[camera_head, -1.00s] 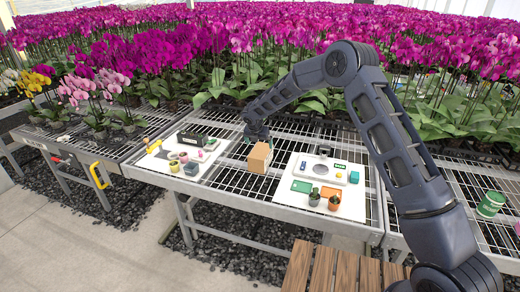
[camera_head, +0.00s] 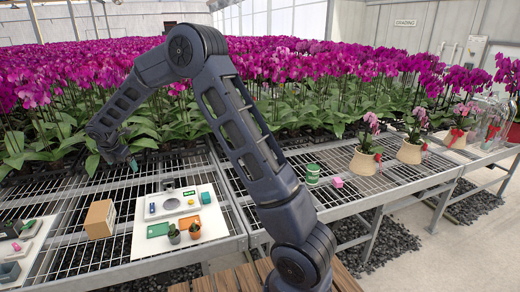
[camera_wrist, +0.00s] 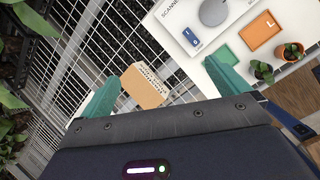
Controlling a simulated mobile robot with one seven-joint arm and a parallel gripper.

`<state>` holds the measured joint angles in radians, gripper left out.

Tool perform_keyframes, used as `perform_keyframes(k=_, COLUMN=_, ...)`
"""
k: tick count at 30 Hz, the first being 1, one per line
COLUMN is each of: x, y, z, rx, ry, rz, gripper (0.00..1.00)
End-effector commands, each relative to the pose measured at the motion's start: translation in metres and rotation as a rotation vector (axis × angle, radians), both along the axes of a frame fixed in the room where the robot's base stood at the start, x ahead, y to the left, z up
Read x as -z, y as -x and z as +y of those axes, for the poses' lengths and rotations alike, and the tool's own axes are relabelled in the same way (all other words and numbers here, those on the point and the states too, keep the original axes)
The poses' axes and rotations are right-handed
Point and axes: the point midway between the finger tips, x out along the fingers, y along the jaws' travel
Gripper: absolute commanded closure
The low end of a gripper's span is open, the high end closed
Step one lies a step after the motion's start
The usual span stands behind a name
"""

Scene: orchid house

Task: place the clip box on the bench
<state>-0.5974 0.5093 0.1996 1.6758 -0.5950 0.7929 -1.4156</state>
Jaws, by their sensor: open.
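The clip box, which appears to be the plain brown cardboard box (camera_head: 99,219), stands upright on the wire-mesh bench (camera_head: 72,242), between two white boards. In the wrist view the box (camera_wrist: 143,88) shows between my fingers but beyond them, with a pale speckled strip along one edge. My gripper (camera_head: 133,164) is open and empty, with teal fingertips. It is above and behind the box in the head view, apart from it. Both fingers (camera_wrist: 158,80) show in the wrist view with nothing held between them.
Right of the box, a white board (camera_head: 143,240) holds a grey disc, green and orange trays and two small potted plants (camera_head: 195,231). Another board (camera_head: 30,250) is at left. A green tin (camera_head: 313,174) and pink cube (camera_head: 337,182) stand farther right. Orchids crowd behind the bench.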

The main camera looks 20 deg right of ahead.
Motion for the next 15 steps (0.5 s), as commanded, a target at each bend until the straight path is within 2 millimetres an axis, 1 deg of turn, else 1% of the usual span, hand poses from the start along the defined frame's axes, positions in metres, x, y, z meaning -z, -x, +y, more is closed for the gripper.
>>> perform_keyframes(k=1, x=-0.018, y=0.000, z=-0.022, rx=0.065, ry=-0.021, rz=-0.007, gripper=0.00)
perform_keyframes(k=2, x=-0.027, y=0.002, z=-0.034, rx=0.105, ry=-0.034, rz=-0.010, gripper=0.00)
perform_keyframes(k=3, x=-0.038, y=0.003, z=-0.050, rx=0.158, ry=-0.053, rz=-0.013, gripper=0.00)
perform_keyframes(k=5, x=-0.054, y=0.008, z=-0.074, rx=0.239, ry=-0.081, rz=-0.017, gripper=0.00)
perform_keyframes(k=6, x=-0.064, y=0.010, z=-0.090, rx=0.293, ry=-0.099, rz=-0.021, gripper=0.00)
perform_keyframes(k=8, x=-0.079, y=0.016, z=-0.114, rx=0.374, ry=-0.127, rz=-0.027, gripper=0.00)
perform_keyframes(k=9, x=-0.088, y=0.020, z=-0.130, rx=0.429, ry=-0.146, rz=-0.030, gripper=0.00)
perform_keyframes(k=11, x=-0.101, y=0.028, z=-0.153, rx=0.509, ry=-0.174, rz=-0.035, gripper=0.00)
perform_keyframes(k=12, x=-0.110, y=0.034, z=-0.168, rx=0.565, ry=-0.195, rz=-0.039, gripper=0.00)
perform_keyframes(k=14, x=-0.121, y=0.043, z=-0.191, rx=0.644, ry=-0.224, rz=-0.044, gripper=0.00)
perform_keyframes(k=15, x=-0.129, y=0.050, z=-0.206, rx=0.699, ry=-0.245, rz=-0.047, gripper=0.00)
